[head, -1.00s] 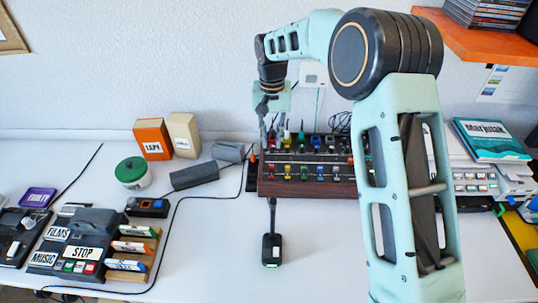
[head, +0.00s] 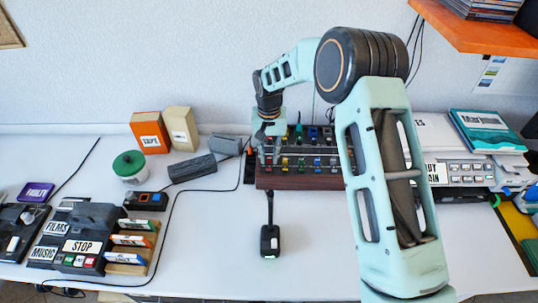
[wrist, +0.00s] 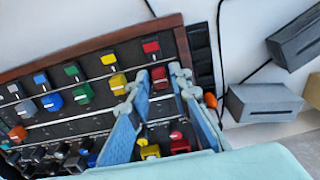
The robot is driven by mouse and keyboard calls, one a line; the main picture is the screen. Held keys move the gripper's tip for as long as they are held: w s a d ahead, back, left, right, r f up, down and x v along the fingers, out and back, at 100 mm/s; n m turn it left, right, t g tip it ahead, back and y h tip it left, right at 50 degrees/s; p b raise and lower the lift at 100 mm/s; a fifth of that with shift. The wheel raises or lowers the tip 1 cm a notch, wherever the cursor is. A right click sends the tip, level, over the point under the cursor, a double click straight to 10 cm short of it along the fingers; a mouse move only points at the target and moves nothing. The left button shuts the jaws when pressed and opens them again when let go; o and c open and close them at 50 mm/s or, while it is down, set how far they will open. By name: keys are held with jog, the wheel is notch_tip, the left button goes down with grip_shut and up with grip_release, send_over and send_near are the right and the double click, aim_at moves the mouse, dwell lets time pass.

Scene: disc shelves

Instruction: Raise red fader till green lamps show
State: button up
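The mixing panel (head: 312,183) stands on the desk against the wall, with a dark wooden front edge. In the wrist view its coloured caps sit in rows. One red cap (wrist: 160,75) shows between the fingertips of my gripper (wrist: 164,73). Another red cap (wrist: 151,46) is at the end of the row nearest the wooden edge, and a red knob (wrist: 180,143) is lower, between the fingers. My gripper is open, its fingers apart on either side of the middle red cap; contact cannot be told. In the head view, my gripper (head: 267,160) is over the panel's left end. I see no lit green lamps.
Yellow (wrist: 118,83), green (wrist: 82,93) and blue (wrist: 52,101) caps stand beside the red one.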

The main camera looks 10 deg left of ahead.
grip_shut()
jog(key=shift+w, duration=0.1)
jog(key=shift+w+a, duration=0.2)
jog(key=shift+w, duration=0.5)
jog(key=shift+w+a, duration=0.15)
jog(key=shift+w, duration=0.5)
grip_release()
jog(key=shift+r, duration=0.1)
